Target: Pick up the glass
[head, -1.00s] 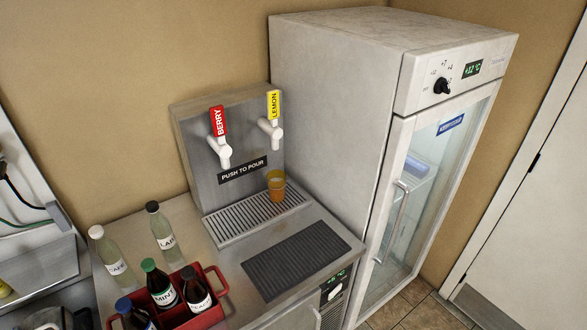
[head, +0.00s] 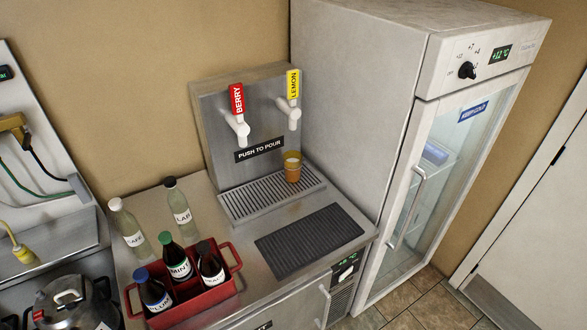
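An amber-orange glass (head: 292,168) stands upright on the right part of the slotted drip tray (head: 243,205), below the tap with the yellow LEMON handle (head: 293,86). My gripper is not in view.
A black ribbed mat (head: 310,241) lies in front of the drip tray. A red carrier (head: 190,309) with several bottles stands at the counter's front left. Two clear bottles (head: 129,230) stand behind it. A tall glass-door fridge (head: 365,100) borders the counter's right. A metal pot (head: 75,305) is at lower left.

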